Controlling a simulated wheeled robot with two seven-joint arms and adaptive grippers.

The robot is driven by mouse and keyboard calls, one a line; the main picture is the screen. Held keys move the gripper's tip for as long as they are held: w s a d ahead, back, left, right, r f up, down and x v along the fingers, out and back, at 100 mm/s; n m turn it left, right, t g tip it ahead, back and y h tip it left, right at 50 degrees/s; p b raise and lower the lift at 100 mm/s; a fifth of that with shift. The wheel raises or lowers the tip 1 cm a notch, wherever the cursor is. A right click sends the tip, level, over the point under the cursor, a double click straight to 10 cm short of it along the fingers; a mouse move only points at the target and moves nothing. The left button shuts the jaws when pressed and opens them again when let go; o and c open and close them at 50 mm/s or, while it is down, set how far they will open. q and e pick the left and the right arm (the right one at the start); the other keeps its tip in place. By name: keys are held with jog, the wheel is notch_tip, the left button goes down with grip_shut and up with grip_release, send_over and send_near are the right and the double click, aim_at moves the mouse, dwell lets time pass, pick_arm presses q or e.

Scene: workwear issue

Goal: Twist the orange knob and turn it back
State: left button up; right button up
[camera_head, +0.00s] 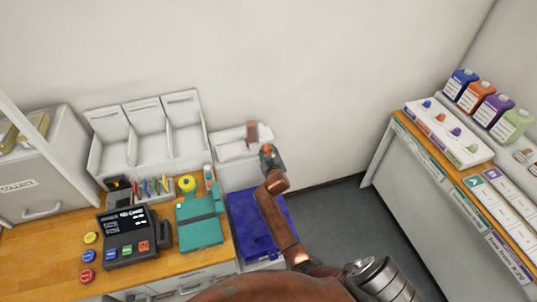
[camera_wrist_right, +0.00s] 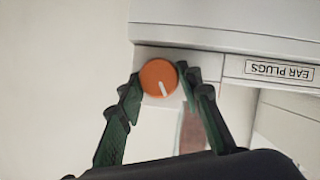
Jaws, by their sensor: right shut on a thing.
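The orange knob (camera_wrist_right: 158,77) is round with a white pointer line, which points down and slightly right in the right wrist view. It sits on the front of a white unit with an upside-down EAR PLUGS label (camera_wrist_right: 279,70). My right gripper (camera_wrist_right: 163,84) has one finger on each side of the knob and is shut on it. In the head view my right gripper (camera_head: 269,155) is at the right end of a white wall unit (camera_head: 228,148); the knob is hard to make out there. My left gripper is not in view.
A blue crate (camera_head: 239,219) stands below my right arm. A wooden counter (camera_head: 50,240) at left holds a black keypad terminal (camera_head: 130,238) and a teal folder (camera_head: 198,232). A shelf with coloured bottles (camera_head: 482,106) is at right. The floor between is clear.

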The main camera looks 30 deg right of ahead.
jog(key=n+h+b, duration=0.1)
jog(key=n+b, duration=0.2)
jog(key=b, duration=0.1)
jog(key=f+n+h+b, duration=0.1)
jog(key=n+h+b, duration=0.1)
jog(key=b, duration=0.3)
jog(key=shift+a+n, duration=0.2)
jog(key=shift+n, duration=0.2)
jog(key=shift+r+n+t+h+b, duration=0.2)
jog(key=shift+n+t+h+b, duration=0.4)
jog(key=shift+n+b, duration=0.7)
jog(key=shift+a, duration=0.1)
jog(key=o, duration=1.2)
jog(key=shift+c, duration=0.2)
jog(key=v, duration=0.8)
